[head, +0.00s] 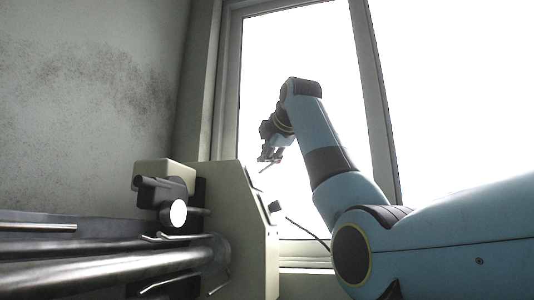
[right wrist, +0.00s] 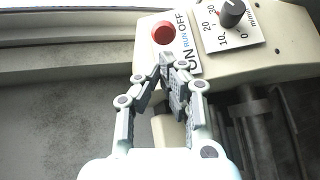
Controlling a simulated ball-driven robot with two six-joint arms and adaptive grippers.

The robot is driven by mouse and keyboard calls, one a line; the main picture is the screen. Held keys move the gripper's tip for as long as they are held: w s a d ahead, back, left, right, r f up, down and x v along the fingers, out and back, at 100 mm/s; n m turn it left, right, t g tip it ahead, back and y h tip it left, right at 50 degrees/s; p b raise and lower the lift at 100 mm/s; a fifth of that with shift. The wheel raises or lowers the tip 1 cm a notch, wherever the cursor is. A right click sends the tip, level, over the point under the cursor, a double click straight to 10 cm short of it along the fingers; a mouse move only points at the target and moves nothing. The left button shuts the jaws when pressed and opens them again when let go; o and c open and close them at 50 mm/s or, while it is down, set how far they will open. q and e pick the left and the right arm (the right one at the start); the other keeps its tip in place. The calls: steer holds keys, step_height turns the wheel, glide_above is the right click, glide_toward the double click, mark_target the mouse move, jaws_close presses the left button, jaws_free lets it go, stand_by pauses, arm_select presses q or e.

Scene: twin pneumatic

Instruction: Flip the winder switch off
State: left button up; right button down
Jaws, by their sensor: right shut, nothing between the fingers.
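The winder's switch plate (right wrist: 150,50) is white and lettered ON, RUN and OFF. It carries a round red switch or button (right wrist: 164,33), whose on or off position I cannot tell. My right gripper (right wrist: 167,62) is shut and empty. Its fingertips overlap the plate beside the word ON, just below the red part in the right wrist view; I cannot tell if they touch it. In the head view the right gripper (head: 268,156) is above the cream machine housing (head: 235,190). The plate is not visible there. My left gripper is not in view.
A black dial (right wrist: 231,12) on a numbered plate sits right of the switch plate. Metal rollers (head: 110,262) run left from the housing, with a cream block (head: 165,172) and dark bracket above. A window (head: 300,40) stands behind my right arm.

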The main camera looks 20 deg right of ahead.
stand_by(0.3)
steer(key=w+d+r+n+g+y+p, duration=0.1)
steer(key=w+d+n+g+y+p, duration=0.2)
steer(key=d+y+p, duration=0.4)
steer(key=w+n+p, duration=0.1)
steer(key=p, duration=0.6)
steer(key=shift+w+d+r+p, duration=0.2)
steer(key=shift+w+d+p, duration=0.05)
steer(key=shift+w+p, duration=0.15)
stand_by(0.5)
stand_by(0.3)
